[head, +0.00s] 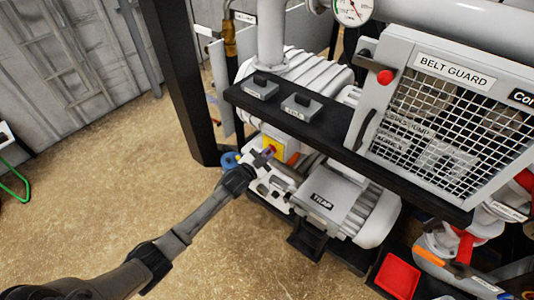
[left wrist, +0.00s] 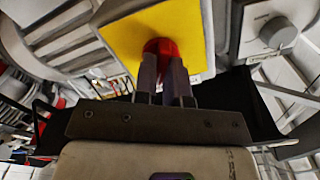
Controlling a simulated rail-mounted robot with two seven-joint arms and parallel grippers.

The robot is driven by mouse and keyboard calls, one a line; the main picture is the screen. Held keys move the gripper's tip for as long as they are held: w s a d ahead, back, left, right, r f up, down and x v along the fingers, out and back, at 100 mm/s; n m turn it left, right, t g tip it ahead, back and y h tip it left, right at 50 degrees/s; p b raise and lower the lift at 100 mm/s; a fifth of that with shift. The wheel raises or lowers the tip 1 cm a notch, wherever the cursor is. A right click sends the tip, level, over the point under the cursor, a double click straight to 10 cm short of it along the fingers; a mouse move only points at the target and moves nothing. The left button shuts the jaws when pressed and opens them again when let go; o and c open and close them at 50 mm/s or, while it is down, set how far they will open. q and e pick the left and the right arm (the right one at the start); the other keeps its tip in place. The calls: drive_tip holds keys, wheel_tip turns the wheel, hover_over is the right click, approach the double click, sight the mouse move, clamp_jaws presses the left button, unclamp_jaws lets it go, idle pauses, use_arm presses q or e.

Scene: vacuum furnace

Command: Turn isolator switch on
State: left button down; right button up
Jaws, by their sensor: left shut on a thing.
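The isolator switch shows as a yellow plate (head: 281,149) on a light box below the black shelf in the head view. In the left wrist view its yellow plate (left wrist: 120,45) fills the upper middle, with a red knob (left wrist: 160,46) on it. My left gripper (head: 264,156) reaches in from the lower left in the head view. In the left wrist view its two fingers (left wrist: 165,75) are shut on the red knob and hide most of it. The knob's exact angle is hard to read. My right gripper is not in view.
A black shelf (head: 335,139) with two small switch boxes (head: 302,105) runs just above the isolator. The motor (head: 350,205) is to its right, and the belt guard (head: 450,100) stands further right. A black post (head: 180,80) stands left. Open floor (head: 90,200) lies at the left.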

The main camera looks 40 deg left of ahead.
use_arm(q)
drive_tip(key=c, duration=1.2)
unclamp_jaws()
drive_tip(key=s+p, duration=0.1)
drive_tip(key=s, duration=1.3)
drive_tip(key=shift+p, duration=0.4)
drive_tip(key=shift+w, duration=0.1)
